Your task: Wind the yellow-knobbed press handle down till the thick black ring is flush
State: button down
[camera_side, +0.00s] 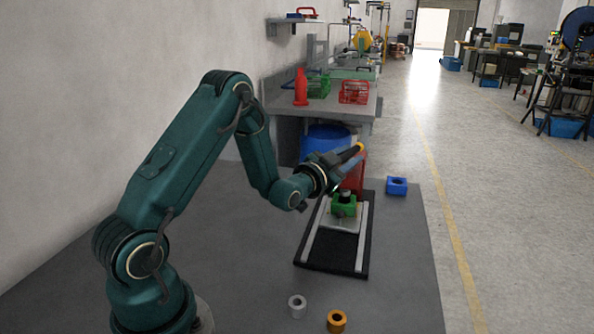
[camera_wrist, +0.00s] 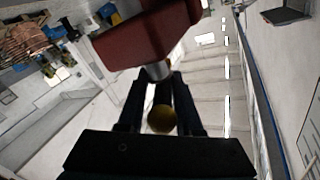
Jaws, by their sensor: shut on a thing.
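The press has a red body (camera_side: 355,176) at the back of a black base, and its red head (camera_wrist: 148,36) fills the top of the wrist view. The yellow knob (camera_wrist: 161,119) sits between my gripper's dark fingers (camera_wrist: 163,95). In the side view the yellow knob (camera_side: 358,148) shows at the tip of my gripper (camera_side: 346,157), which is shut on the handle. A green block (camera_side: 343,208) stands on the press bed below the gripper. A small dark piece (camera_side: 346,194), perhaps the black ring, shows on top; how far it is seated cannot be told.
A blue block with a hole (camera_side: 396,187) lies right of the press. A grey ring (camera_side: 297,306) and an orange ring (camera_side: 337,320) lie at the table's front. A blue drum (camera_side: 325,143) stands behind. The table between my arm and the press is clear.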

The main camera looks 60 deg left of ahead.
jog(key=m+h, duration=0.1)
jog(key=a+m+t+h, duration=0.1)
jog(key=h, duration=0.1)
jog(key=shift+a+r, duration=0.1)
jog(key=shift+r, duration=0.3)
jog(key=m+h, duration=0.2)
jog(key=h, duration=0.1)
jog(key=m+h, duration=0.1)
jog(key=h, duration=0.2)
jog(key=shift+m, duration=0.4)
jog(key=m+g+h, duration=0.1)
jog(key=m+h, duration=0.1)
jog(key=h, duration=0.1)
jog(key=m+h, duration=0.2)
jog(key=h, duration=0.1)
jog(key=shift+g, duration=0.4)
jog(key=shift+f+m+g+h, duration=0.1)
jog(key=shift+m+g+h, duration=0.7)
jog(key=shift+m+h, duration=0.25)
dwell(0.4)
jog(key=c, duration=0.8)
grip_release()
jog(key=shift+o, duration=0.2)
jog(key=shift+d+f, duration=0.15)
jog(key=shift+d, duration=0.05)
